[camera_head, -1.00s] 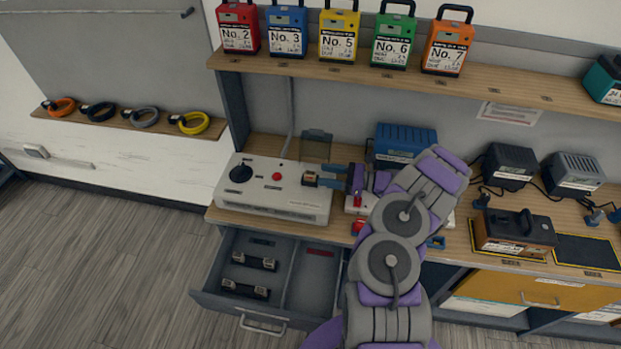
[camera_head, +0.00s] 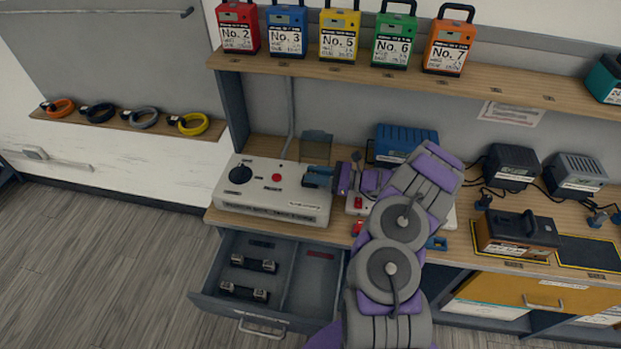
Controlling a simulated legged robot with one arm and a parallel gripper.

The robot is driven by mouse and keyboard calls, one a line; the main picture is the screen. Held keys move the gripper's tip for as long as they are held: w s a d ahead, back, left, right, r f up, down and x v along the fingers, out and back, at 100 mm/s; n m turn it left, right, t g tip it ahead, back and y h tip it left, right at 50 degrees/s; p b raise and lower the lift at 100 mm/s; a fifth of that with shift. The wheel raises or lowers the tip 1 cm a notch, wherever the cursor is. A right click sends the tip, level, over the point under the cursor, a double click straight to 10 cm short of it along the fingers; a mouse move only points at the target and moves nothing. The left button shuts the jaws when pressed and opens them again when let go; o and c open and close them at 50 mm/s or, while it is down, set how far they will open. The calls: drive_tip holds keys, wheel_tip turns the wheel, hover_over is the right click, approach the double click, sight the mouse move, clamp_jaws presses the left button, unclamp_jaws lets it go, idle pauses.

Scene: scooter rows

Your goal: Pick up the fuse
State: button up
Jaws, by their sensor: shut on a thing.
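My gripper (camera_head: 318,178) is over the right end of a white box (camera_head: 268,207) with a black knob and a red button, beside its raised dark cover (camera_head: 316,147). It is shut on the fuse, which the dark fingers almost wholly hide. I cannot tell whether the fuse touches the box. Two more dark fuses with metal ends, an upper one (camera_head: 254,263) and a lower one (camera_head: 244,291), lie in the left compartment of the open drawer below.
The open drawer (camera_head: 203,297) juts out under the bench; its right compartment (camera_head: 313,285) looks empty apart from a red label. A shelf (camera_head: 300,66) with several coloured numbered packs hangs above. Chargers (camera_head: 511,166) and a dark pack (camera_head: 515,232) stand to the right.

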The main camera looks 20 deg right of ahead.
clamp_jaws()
drive_tip(key=shift+r, duration=0.15)
drive_tip(key=shift+r, duration=0.25)
drive_tip(key=r+p, duration=0.1)
drive_tip(key=r, duration=0.2)
drive_tip(key=shift+s+r+p, duration=0.1)
drive_tip(key=shift+s+p, duration=0.1)
drive_tip(key=shift+p, duration=0.1)
drive_tip(key=s+a+r+p, duration=0.1)
drive_tip(key=s+a+p, duration=0.2)
drive_tip(key=s, duration=1.2)
drive_tip(key=w+a+r, duration=0.5)
drive_tip(key=w+r, duration=0.1)
drive_tip(key=w, duration=0.2)
drive_tip(key=w+a+r, duration=0.5)
drive_tip(key=w, duration=0.2)
drive_tip(key=shift+w+a+r, duration=0.2)
drive_tip(key=shift+w+r, duration=0.2)
drive_tip(key=shift+t, duration=0.3)
